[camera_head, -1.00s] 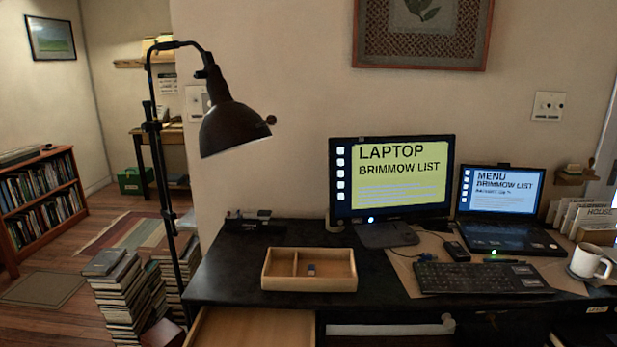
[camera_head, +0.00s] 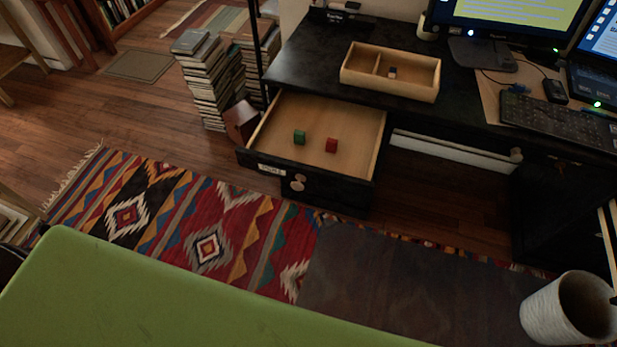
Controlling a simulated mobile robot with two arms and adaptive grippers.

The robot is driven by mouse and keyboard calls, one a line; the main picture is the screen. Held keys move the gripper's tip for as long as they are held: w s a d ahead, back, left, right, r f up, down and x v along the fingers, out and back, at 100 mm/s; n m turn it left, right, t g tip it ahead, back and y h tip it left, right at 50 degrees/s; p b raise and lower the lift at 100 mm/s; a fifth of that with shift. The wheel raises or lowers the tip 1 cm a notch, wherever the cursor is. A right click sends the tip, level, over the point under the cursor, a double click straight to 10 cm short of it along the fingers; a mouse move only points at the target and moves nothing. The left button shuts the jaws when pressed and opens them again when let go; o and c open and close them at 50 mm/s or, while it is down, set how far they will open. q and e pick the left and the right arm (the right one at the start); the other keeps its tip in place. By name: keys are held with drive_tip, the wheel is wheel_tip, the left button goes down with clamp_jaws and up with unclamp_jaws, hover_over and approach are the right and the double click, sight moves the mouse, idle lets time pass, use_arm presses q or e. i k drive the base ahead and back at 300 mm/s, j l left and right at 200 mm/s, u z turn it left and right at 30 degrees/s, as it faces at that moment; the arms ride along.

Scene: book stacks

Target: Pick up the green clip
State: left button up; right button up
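A small green block-like clip (camera_head: 299,137) lies in the open desk drawer (camera_head: 283,118), left of a similar small red clip (camera_head: 331,145). The two are apart on the drawer's bare wooden floor. Neither of my grippers shows in the head view, and nothing hides the green clip.
The black desk (camera_head: 316,64) holds a wooden divided tray (camera_head: 411,88) with a small dark item inside, a keyboard (camera_head: 560,121) and a monitor. Book stacks (camera_head: 204,81) stand left of the drawer. A patterned rug (camera_head: 205,245) and a white ribbed bin (camera_head: 556,313) lie in front.

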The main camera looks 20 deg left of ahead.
sight(299, 137)
drive_tip(key=l+u, duration=0.1)
drive_tip(key=u, duration=0.6)
drive_tip(key=i, duration=0.05)
